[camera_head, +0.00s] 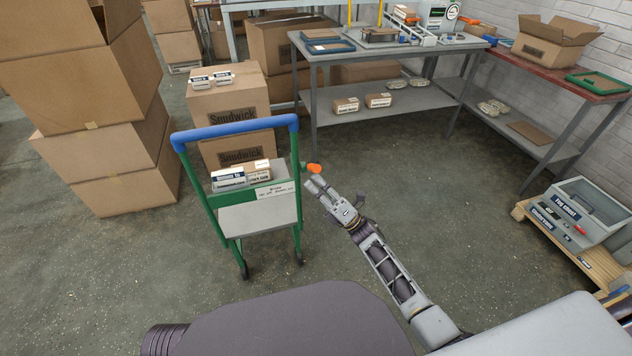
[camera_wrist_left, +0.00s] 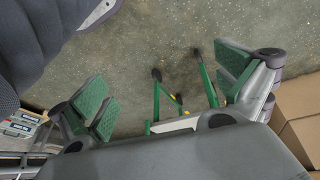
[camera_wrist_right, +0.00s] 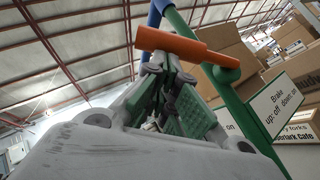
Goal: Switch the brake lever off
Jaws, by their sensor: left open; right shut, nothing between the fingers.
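The brake lever (camera_head: 314,169) is a short orange handle at the right side of the green cart (camera_head: 253,211) with a blue push bar. My right gripper (camera_head: 318,186) is shut and empty, just beside the lever. In the right wrist view the lever (camera_wrist_right: 190,48) lies across, close over the tips of my right gripper (camera_wrist_right: 164,66); I cannot tell if they touch. A label (camera_wrist_right: 278,104) there reads "Brake up: off down: on". I cannot tell the lever's exact angle. My left gripper (camera_wrist_left: 165,90) is open and empty, with green cart tubes beyond it.
Labelled boxes (camera_head: 242,179) sit on the cart. Large cartons (camera_head: 95,100) are stacked at the left. A grey workbench (camera_head: 380,55) stands behind. The floor (camera_head: 460,200) between is clear.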

